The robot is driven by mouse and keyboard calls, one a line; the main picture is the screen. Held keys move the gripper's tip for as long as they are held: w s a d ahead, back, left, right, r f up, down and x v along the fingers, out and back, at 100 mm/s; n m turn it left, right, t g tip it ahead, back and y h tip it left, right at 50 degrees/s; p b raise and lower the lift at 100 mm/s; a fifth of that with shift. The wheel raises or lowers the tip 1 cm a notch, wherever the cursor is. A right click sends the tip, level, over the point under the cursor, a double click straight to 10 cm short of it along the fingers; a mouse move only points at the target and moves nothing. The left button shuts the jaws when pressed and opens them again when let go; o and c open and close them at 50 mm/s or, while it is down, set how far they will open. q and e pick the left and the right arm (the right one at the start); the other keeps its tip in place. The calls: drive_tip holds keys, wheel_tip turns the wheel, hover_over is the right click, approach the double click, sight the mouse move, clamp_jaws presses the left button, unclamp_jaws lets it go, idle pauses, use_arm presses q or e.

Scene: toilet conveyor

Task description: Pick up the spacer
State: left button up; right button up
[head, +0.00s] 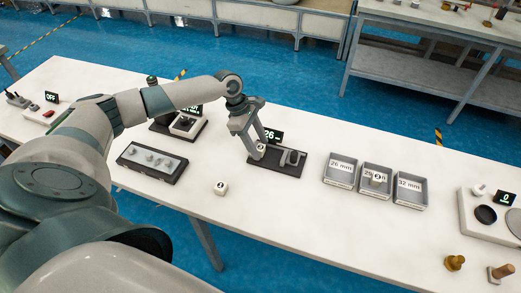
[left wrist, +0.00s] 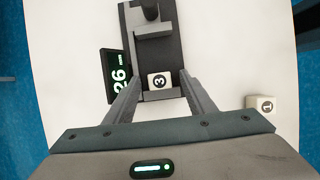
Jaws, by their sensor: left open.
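A white spacer block marked 3 (left wrist: 159,80) sits on the dark measuring device (left wrist: 158,40) at its near end. In the head view the spacer (head: 261,147) is partly covered by my left gripper (head: 256,153). In the left wrist view my left gripper (left wrist: 160,98) is open, with its fingers on either side of the spacer's near part; I cannot tell if they touch it. The device's display (left wrist: 119,80) reads 26. A second white block (head: 220,188) lies on the table in front, and shows in the left wrist view marked 1 (left wrist: 263,103). My right gripper is not in view.
Three grey trays stand right of the device: 26 mm (head: 341,183), a middle one (head: 366,190) with a white block (head: 378,179) in it, and 32 mm (head: 408,202). A dark-edged panel (head: 130,153) lies left.

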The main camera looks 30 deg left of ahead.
sight(261, 148)
use_arm(q)
drive_tip(key=c, duration=1.2)
drive_tip(key=shift+r, duration=0.1)
drive_tip(key=shift+r+b, duration=0.35)
drive_tip(key=shift+r, duration=0.1)
drive_tip(key=r, duration=0.1)
drive_tip(key=d+r+b, duration=0.1)
drive_tip(key=r, duration=0.1)
drive_tip(key=shift+r, duration=0.15)
drive_tip(key=d+r+b, duration=0.3)
drive_tip(key=d+r, duration=0.3)
drive_tip(key=d, duration=0.4)
drive_tip(key=shift+w+d+r, duration=0.25)
drive_tip(key=shift+d+r, duration=0.1)
